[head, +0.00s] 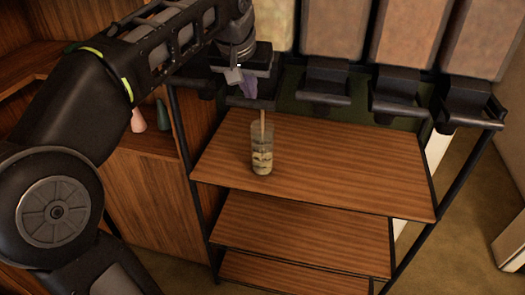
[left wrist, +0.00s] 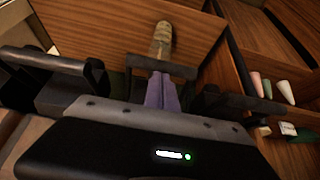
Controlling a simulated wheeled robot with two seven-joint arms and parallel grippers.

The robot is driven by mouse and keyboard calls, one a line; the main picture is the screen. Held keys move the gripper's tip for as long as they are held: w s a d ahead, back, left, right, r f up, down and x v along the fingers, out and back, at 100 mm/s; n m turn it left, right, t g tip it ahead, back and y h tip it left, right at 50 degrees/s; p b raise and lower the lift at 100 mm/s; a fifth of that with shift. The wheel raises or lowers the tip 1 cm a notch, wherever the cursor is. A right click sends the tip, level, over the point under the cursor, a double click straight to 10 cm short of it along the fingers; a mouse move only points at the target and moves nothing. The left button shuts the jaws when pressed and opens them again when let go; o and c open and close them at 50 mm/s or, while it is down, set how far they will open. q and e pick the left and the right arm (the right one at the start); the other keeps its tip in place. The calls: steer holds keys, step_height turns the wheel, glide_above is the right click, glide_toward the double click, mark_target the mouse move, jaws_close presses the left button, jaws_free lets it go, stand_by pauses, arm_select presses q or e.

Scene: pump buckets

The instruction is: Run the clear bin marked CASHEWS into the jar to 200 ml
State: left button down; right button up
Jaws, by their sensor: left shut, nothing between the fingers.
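The clear jar (head: 262,160) stands upright on the top wooden shelf, below the leftmost spout, with pale pieces in its lower part. A thin tan stream (head: 263,120) runs down from the spout into it. The jar also shows in the left wrist view (left wrist: 160,42). My left gripper (head: 247,84) is shut and empty, its purple fingers (left wrist: 161,92) at the dark lever (left wrist: 160,67) of that spout; whether they touch it I cannot tell. The bin above (head: 280,22) is partly hidden by my arm. No CASHEWS marking is readable. My right gripper is not in view.
More clear bins (head: 407,35) with brown contents stand to the right, each over a black spout with a lever (head: 322,98). The top shelf (head: 350,170) is otherwise bare. Pink and green objects (head: 162,115) stand on a cabinet at the left.

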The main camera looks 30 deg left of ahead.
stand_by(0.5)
arm_select(q)
step_height(320, 180, up, 6)
steer(key=p, duration=0.5)
steer(key=shift+s+f, duration=0.15)
step_height(320, 180, up, 5)
steer(key=p, duration=0.4)
steer(key=shift+p, duration=0.35)
